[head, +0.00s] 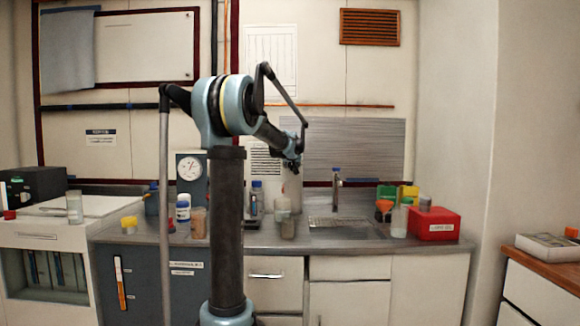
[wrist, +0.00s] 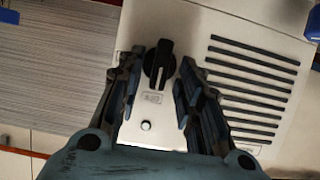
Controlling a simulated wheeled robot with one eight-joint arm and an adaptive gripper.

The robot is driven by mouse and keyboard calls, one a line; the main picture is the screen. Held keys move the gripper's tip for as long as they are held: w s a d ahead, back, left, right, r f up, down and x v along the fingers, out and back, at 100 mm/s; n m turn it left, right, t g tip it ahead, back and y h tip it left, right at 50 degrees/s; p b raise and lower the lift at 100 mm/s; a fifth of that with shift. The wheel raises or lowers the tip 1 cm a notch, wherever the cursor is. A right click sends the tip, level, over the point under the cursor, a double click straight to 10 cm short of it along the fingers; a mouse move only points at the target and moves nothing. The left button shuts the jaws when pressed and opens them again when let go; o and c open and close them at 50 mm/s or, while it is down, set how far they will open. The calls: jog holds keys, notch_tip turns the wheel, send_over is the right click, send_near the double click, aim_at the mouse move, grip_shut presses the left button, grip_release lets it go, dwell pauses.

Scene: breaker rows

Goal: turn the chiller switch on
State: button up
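A black rotary switch (wrist: 158,64) sits on a pale panel (wrist: 185,20) in the wrist view. Its grip bar lies nearly upright in the picture, slightly tilted. A small label (wrist: 153,98) below it is too blurred to read, and a small round white lamp or button (wrist: 146,126) is below that. My gripper (wrist: 163,68) is open, with one finger on each side of the switch; I cannot tell whether either touches it. In the head view my gripper (head: 293,162) is at the back wall above the counter, and hides the switch.
Dark vent slots (wrist: 250,85) lie right of the switch. A striped grey panel (head: 350,150) is beside it on the wall.

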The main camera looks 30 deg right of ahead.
jog(key=shift+c, duration=0.5)
grip_shut()
jog(key=shift+s+y, duration=0.1)
jog(key=shift+y, duration=0.2)
jog(key=m+t+y, duration=0.1)
jog(key=m+t, duration=0.1)
jog(key=m, duration=0.2)
jog(key=d+f+m+t+y, duration=0.1)
jog(key=m+t, duration=0.1)
jog(key=m, duration=0.2)
jog(key=s+m+t+y, duration=0.1)
jog(key=m+t, duration=0.1)
jog(key=m, duration=0.3)
jog(key=shift+d+f+y, duration=0.35)
jog(key=shift+y, duration=0.05)
jog(key=shift+w+m, duration=0.1)
jog(key=shift+m, duration=0.2)
